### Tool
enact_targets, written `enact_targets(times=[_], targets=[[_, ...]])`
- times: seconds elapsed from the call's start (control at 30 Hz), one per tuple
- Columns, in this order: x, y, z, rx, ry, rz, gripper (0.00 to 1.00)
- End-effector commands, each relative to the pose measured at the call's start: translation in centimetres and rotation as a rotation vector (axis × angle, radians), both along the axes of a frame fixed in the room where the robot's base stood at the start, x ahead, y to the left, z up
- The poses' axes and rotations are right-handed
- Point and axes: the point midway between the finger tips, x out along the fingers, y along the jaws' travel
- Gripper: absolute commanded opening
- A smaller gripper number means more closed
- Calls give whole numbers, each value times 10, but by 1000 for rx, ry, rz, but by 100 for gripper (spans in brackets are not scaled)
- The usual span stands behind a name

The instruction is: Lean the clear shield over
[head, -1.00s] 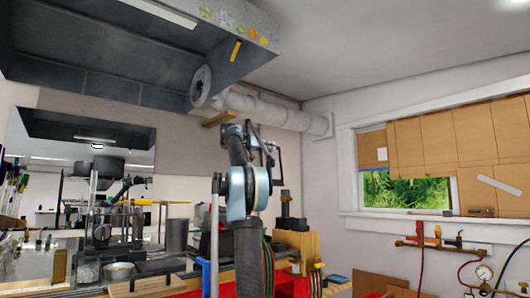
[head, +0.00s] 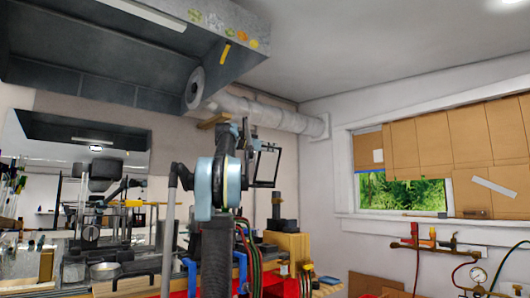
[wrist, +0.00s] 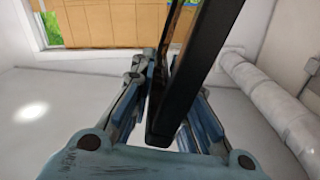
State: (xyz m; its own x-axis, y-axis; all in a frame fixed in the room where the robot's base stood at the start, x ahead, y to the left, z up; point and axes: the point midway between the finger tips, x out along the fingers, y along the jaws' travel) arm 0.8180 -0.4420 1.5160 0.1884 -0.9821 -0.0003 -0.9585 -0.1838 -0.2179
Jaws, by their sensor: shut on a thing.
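The clear shield (head: 266,167) is a see-through pane in a dark frame. In the head view it is at the upper middle, right of my arm and in front of the wall. Its frame is slightly tilted. My gripper (head: 246,137) is at the upper left of the frame, partly hidden by my arm. In the wrist view my gripper (wrist: 158,82) is shut on a black frame bar of the shield (wrist: 196,62), which runs up and right between the blue fingers. Most of the pane is outside that view.
A grey hood (head: 120,50) with a pale duct (head: 275,115) hangs above and left. A cluttered bench (head: 75,280) with metal stands and pans is lower left. A wooden block (head: 290,245) stands below the shield. A partly boarded window (head: 430,160) and gas hoses are at right.

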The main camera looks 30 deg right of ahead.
Motion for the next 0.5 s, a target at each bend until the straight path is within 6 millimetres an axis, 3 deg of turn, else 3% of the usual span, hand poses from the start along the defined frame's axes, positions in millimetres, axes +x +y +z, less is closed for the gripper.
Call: enact_targets(times=[0.5], targets=[[-10,-2,-4,2,2,-2,0]])
